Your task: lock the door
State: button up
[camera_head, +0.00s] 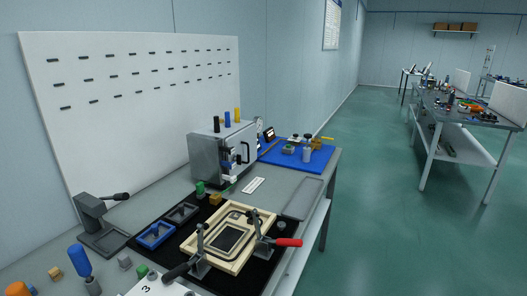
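A silver metal box (203,155) stands on the grey workbench, close to the white panel. Its door (235,160) faces right and looks closed, but I cannot tell whether it is latched. A black handle (246,153) is on the door's right part. A small blue part (228,162) and dark fittings show on the door's left part, too small to make out. My gripper is not in view.
Black, blue and yellow pegs (227,119) stand on the box. A blue mat (315,160) with small items lies behind it. A wooden clamp fixture (250,226) with a red-handled clamp (287,242) lies in front. A white label (254,185) and grey tray (304,198) lie nearby.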

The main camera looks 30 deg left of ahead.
aim_at(237, 158)
jog(key=u, duration=0.2)
jog(key=i, duration=0.75)
jog(key=u, duration=0.65)
jog(key=i, duration=0.5)
jog(key=u, duration=0.35)
